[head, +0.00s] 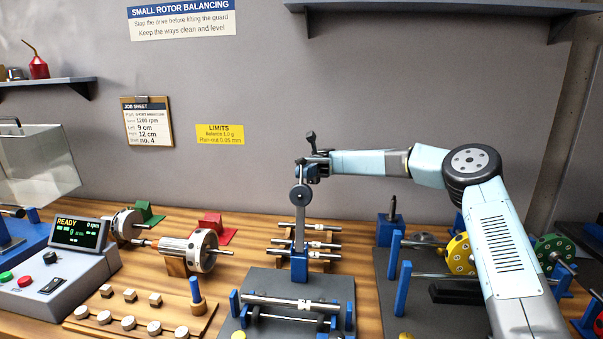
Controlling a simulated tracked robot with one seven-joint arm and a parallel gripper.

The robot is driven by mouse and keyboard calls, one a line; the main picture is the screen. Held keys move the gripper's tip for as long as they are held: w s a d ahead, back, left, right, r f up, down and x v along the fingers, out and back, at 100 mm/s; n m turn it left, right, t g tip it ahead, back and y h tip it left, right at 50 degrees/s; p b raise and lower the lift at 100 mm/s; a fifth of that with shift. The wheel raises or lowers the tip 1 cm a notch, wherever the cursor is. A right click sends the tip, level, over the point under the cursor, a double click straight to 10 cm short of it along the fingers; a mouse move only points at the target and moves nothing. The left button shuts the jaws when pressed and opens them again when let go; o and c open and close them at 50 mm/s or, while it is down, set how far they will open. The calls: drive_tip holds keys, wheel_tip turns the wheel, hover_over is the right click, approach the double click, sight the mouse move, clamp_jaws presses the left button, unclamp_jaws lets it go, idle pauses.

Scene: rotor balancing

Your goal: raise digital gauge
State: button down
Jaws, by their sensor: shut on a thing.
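A stand with a blue base (299,267) and an upright grey post (299,232) stands behind the grey plate in the middle of the bench. A dark round part with a pale centre (300,195), apparently the digital gauge or its clamp, sits at the top of the post. No display on it can be made out. My gripper (302,170) is at the top of this stand, just above the round part, with my arm reaching in from the right. It is shut on the gauge's upper part; the fingers are small and dark, so the exact contact is unclear.
Several steel shafts (322,244) lie behind and right of the stand. A grey plate with a shaft on blue supports (290,300) lies in front. A control box reading READY (80,232) and a rotor (195,250) stand left. Green and yellow discs (460,254) stand right.

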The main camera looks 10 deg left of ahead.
drive_tip(key=shift+w+d+f, duration=0.1)
drive_tip(key=shift+w+f, duration=0.05)
drive_tip(key=c, duration=1.4)
unclamp_jaws()
drive_tip(key=shift+w+f, duration=0.1)
drive_tip(key=shift+w, duration=0.15)
drive_tip(key=shift+c, duration=0.2)
drive_tip(key=shift+o, duration=1.2)
drive_tip(key=shift+s, duration=0.15)
drive_tip(key=shift+r, duration=0.2)
wheel_tip(320, 180, up, 3)
drive_tip(key=shift+f, duration=0.1)
drive_tip(key=s+d+r, duration=0.6)
drive_tip(key=s+r, duration=0.4)
drive_tip(key=s, duration=0.2)
drive_tip(key=shift+s+d, duration=0.15)
drive_tip(key=shift+s, duration=0.05)
